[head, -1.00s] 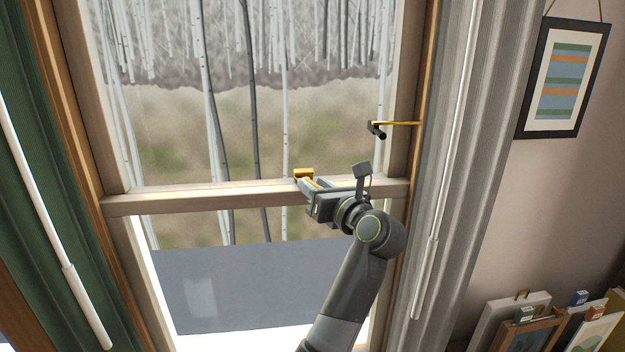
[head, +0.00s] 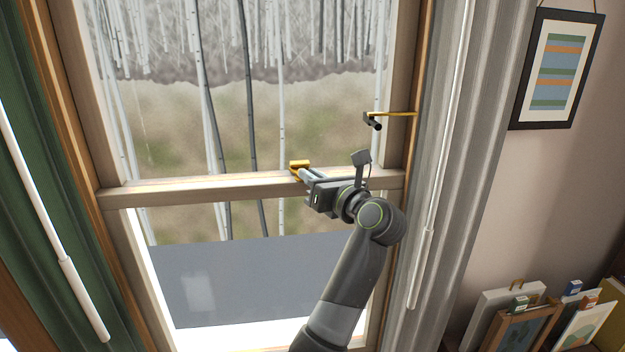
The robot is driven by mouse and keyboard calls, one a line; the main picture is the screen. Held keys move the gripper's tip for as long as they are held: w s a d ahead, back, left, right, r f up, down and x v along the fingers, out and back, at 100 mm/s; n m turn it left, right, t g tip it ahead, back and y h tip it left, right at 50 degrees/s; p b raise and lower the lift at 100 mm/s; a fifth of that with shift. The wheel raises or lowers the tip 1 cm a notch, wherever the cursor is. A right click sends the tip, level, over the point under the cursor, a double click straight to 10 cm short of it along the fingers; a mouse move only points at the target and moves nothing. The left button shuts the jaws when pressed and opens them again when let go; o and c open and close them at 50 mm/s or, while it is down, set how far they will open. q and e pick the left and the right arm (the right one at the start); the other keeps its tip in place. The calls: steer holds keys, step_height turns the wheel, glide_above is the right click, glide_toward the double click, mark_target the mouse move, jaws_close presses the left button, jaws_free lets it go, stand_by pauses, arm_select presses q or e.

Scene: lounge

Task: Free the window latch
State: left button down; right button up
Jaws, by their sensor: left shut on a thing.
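The brass window latch (head: 298,164) sits on the middle rail (head: 190,192) of the wooden window, a little right of the rail's centre. My left gripper (head: 303,174) is at the latch, reaching in from the lower right. Its fingers are shut on the latch, though the hand hides part of the grip. My right gripper is not in view.
A thin brass stay with a dark end (head: 374,120) juts from the right window frame above my arm. A grey curtain (head: 450,150) hangs at right, a green curtain (head: 45,200) at left. Framed pictures (head: 525,325) lean at the lower right.

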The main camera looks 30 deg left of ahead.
arm_select(q)
steer(key=shift+w+d+f+n+g+y+b, duration=0.1)
steer(key=shift+w+n+g+y+b, duration=0.1)
steer(key=shift+n+g+b, duration=0.2)
steer(key=shift+w+f+n+g+y+b, duration=0.1)
steer(key=shift+n+g+y+b, duration=0.15)
steer(key=shift+g, duration=0.25)
steer(key=shift+w+r+n+g+y+b, duration=0.1)
steer(key=shift+r+n+g+y+b, duration=0.1)
steer(key=shift+n+g, duration=0.2)
steer(key=shift+r+n+g+y+b, duration=0.1)
steer(key=shift+n+g+b, duration=0.15)
steer(key=shift+g, duration=0.25)
steer(key=c, duration=1.5)
jaws_free()
steer(key=shift+f, duration=0.1)
